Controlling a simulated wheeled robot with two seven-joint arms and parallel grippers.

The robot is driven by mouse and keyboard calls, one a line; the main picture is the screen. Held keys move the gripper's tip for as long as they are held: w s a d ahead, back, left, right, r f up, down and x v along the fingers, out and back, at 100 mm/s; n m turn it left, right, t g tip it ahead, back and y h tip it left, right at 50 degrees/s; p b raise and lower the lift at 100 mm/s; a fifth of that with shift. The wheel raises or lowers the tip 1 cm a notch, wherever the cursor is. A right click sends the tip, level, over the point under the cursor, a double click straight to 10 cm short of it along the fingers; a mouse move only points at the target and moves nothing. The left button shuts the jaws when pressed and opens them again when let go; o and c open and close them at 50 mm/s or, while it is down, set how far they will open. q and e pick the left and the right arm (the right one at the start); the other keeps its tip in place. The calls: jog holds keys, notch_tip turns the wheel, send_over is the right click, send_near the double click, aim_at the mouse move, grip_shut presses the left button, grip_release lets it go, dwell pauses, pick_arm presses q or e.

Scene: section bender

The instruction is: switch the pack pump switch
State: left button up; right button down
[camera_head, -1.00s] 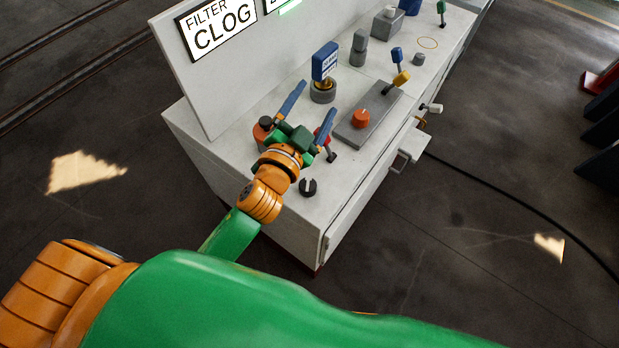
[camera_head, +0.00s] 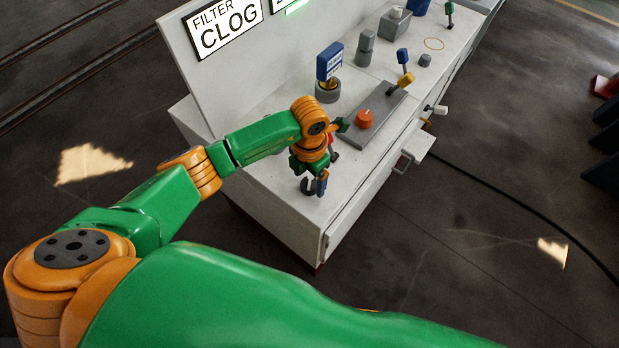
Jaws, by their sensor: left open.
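My left gripper (camera_head: 321,184) is over the near left end of the white console (camera_head: 280,205), pointing down; it is open, and at least one blue finger shows. A small dark rotary switch (camera_head: 307,187) sits on the console top, right beside the fingers and partly covered by them. I cannot tell whether they touch. A red-handled lever (camera_head: 331,144) stands just behind the wrist, mostly hidden. No label naming the pack pump is readable, so I cannot tell which control it is. My right gripper is out of view.
The upright sign panel (camera_head: 226,27) bounds the console's back. A white handle (camera_head: 412,150) sticks out in front.

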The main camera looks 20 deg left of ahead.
pick_arm(q)
jog(key=shift+f, duration=0.85)
grip_shut()
jog(key=shift+r+n, duration=0.1)
jog(key=shift+n, duration=0.2)
jog(key=n, duration=0.5)
jog(key=shift+n, duration=0.3)
jog(key=n+p, duration=0.1)
jog(key=n, duration=0.4)
jog(key=shift+w+d, duration=0.1)
jog(key=shift+n, duration=0.5)
grip_release()
